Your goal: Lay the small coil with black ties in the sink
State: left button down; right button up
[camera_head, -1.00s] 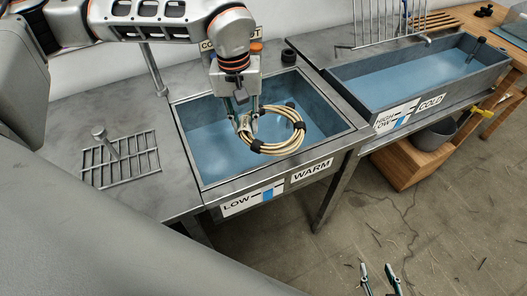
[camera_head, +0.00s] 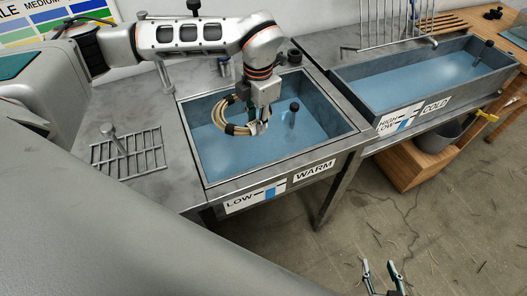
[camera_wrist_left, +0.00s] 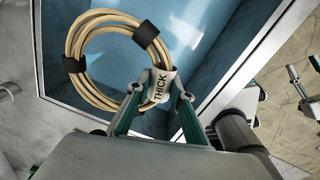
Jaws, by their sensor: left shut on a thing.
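A cane coil with black ties (camera_head: 219,112) is in my left gripper (camera_head: 258,127), over the water of the sink labelled WARM (camera_head: 280,177). In the left wrist view the pale coil (camera_wrist_left: 72,45) extends up and left from the fingers. A white tag reading THICK (camera_wrist_left: 160,87) is between or beside the fingertips of the left gripper (camera_wrist_left: 157,98). How high the coil is above the water I cannot tell. My right gripper (camera_head: 384,279) is at the bottom edge, away from the sinks, its fingers apart and empty.
A black-topped post (camera_head: 294,112) stands in the warm sink, right of the gripper. A metal rack (camera_head: 128,153) with a post lies on the left counter.

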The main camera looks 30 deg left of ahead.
pick_arm(q)
jog(key=n, duration=0.3)
jog(key=shift+w+a+f, duration=0.1)
jog(key=shift+f, duration=0.2)
notch_tip(320, 180, down, 15)
jog(key=shift+f, duration=2.45)
jog(key=shift+f, duration=0.1)
jog(key=c, duration=1.8)
grip_release()
